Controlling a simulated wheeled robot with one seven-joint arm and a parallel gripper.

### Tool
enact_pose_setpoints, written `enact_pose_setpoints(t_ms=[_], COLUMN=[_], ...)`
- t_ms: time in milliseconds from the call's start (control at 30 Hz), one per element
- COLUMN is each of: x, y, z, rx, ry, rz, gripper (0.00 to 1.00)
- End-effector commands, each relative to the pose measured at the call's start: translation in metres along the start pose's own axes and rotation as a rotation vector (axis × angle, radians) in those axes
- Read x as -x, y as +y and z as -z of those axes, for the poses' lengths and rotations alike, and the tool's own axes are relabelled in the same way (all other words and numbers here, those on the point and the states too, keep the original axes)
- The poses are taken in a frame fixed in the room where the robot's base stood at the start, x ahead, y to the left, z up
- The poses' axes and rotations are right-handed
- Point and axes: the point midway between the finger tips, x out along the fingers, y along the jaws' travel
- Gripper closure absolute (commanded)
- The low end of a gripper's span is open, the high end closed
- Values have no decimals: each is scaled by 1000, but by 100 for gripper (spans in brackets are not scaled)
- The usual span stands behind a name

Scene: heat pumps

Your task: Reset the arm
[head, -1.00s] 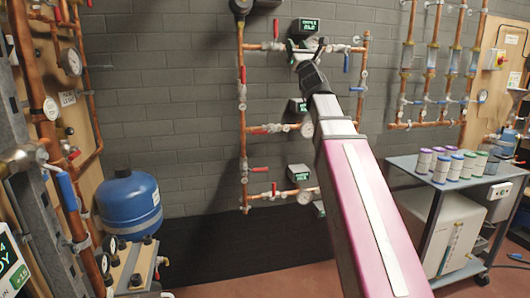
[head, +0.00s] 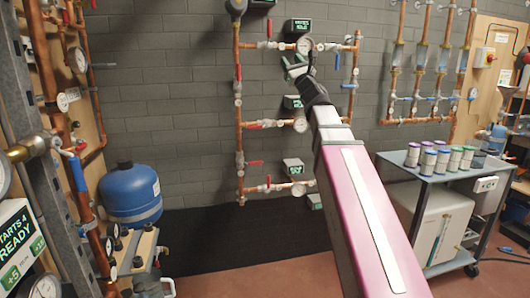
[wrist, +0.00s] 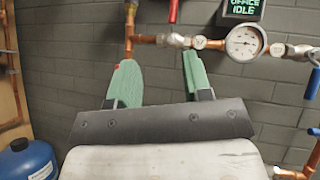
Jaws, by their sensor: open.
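My gripper (head: 290,65) is at the end of my raised arm, in front of the copper pipework on the grey brick wall. In the wrist view my gripper (wrist: 157,82) shows two green fingers spread wide apart with nothing between them. Behind it are a copper pipe, a valve and a round gauge (wrist: 244,42) on the top pipe run.
A blue tank (head: 131,194) stands at the lower left beside more pipes and gauges. A trolley (head: 397,158) with several small cans stands at the right. A display (head: 14,240) at the left edge reads "READY". Red floor shows around the trolley.

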Motion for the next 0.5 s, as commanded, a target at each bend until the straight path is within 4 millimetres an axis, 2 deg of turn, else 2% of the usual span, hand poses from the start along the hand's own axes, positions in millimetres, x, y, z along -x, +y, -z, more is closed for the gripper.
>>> enact_pose_setpoints(t_ms=[267, 367, 500], x=[36, 61, 106], y=[32, 50, 79], z=[67, 106, 166], rx=[268, 414, 622], ry=[108, 166, 248], rz=[-155, -263, -455], gripper=[55, 55, 55])
